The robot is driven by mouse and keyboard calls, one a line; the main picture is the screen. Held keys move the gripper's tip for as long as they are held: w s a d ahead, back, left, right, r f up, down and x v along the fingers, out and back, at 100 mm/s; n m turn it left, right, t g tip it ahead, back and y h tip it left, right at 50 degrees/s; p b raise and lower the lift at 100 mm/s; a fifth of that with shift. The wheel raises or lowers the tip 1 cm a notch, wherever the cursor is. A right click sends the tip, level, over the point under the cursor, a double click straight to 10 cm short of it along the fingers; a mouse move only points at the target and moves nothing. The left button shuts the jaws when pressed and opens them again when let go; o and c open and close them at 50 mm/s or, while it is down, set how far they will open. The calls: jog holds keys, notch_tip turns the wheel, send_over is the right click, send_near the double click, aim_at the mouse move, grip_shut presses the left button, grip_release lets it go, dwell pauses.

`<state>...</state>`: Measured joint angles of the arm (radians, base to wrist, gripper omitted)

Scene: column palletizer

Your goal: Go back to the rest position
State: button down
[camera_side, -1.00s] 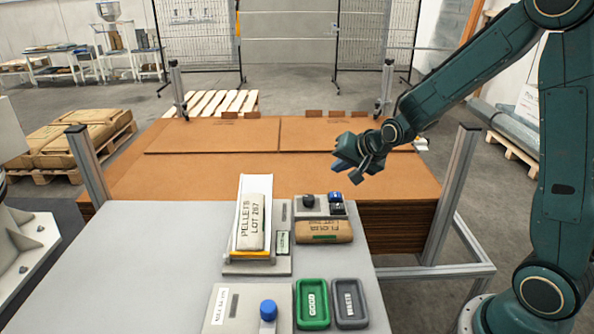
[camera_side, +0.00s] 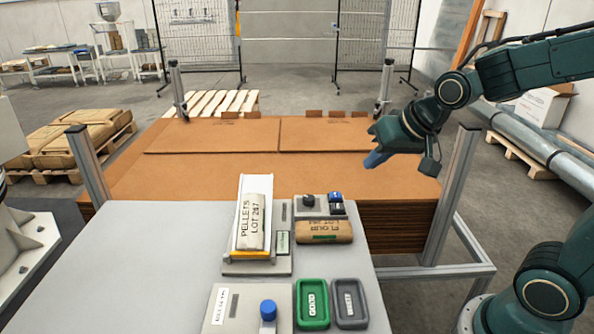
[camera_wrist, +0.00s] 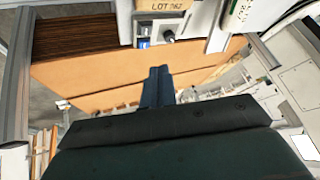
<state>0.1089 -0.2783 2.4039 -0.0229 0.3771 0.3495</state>
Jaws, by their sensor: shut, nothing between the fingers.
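My gripper (camera_side: 376,158) is shut and empty. In the side view it hangs above the right part of the brown cardboard stack (camera_side: 200,180), apart from it, with its fingers pointing down and to the left. In the wrist view the closed blue fingers of my gripper (camera_wrist: 158,85) show in the middle, side by side. The cardboard stack also shows there (camera_wrist: 110,75) behind the fingers.
A grey table (camera_side: 150,250) in front carries a pellets bag (camera_side: 254,222) on a white chute, a flour bag (camera_side: 324,231), a green tray (camera_side: 313,322) and a grey tray (camera_side: 350,322). A metal post (camera_side: 455,185) stands close right of my gripper.

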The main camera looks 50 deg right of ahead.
jog(key=s+a+r+n+g, duration=0.1)
jog(key=s+n, duration=0.4)
jog(key=s, duration=1)
jog(key=shift+a+r+g+y, duration=0.35)
jog(key=shift+a+r, duration=0.35)
jog(key=shift+a, duration=0.3)
